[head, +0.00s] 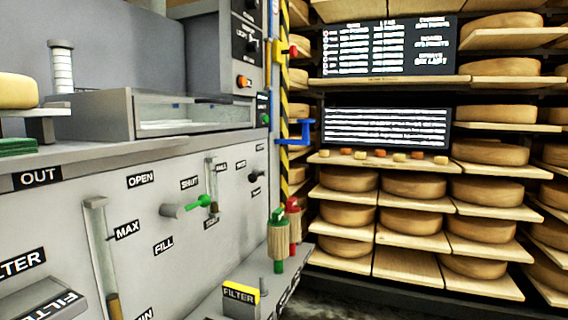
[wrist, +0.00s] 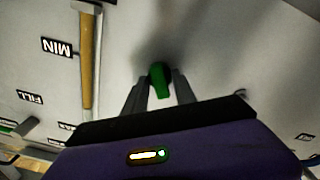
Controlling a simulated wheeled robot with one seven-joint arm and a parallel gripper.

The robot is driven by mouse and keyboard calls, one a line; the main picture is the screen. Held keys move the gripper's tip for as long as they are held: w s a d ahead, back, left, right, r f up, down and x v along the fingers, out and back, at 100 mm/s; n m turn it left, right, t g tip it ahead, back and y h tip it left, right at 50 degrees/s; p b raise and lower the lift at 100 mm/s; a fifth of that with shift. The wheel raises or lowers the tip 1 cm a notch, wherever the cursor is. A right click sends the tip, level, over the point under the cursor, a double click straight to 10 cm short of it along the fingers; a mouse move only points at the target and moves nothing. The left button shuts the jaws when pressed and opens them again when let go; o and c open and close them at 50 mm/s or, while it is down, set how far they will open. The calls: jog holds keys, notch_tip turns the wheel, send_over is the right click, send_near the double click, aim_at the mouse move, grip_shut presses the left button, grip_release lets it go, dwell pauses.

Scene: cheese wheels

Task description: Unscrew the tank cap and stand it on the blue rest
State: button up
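In the wrist view, which looks upside down, a small green piece (wrist: 159,82) stands out from the pale panel. My gripper (wrist: 158,82) has one dark finger on each side of it. I cannot tell whether the fingers touch it, nor whether it is the tank cap. My gripper is not visible in the head view. A blue bracket (head: 297,132), which looks like the blue rest, sticks out from the striped post in the head view and appears empty. No part in the head view can be told for certain as the tank cap.
Green and red wooden-handled pieces (head: 278,240) stand by the lower ledge. Shelves of cheese wheels (head: 414,187) fill the right side.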

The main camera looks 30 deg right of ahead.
jog(key=shift+o, duration=0.4)
jog(key=p+v, duration=0.1)
jog(key=v, duration=0.6)
jog(key=shift+s+d, duration=0.25)
jog(key=shift+s, duration=0.1)
jog(key=shift+c, duration=0.3)
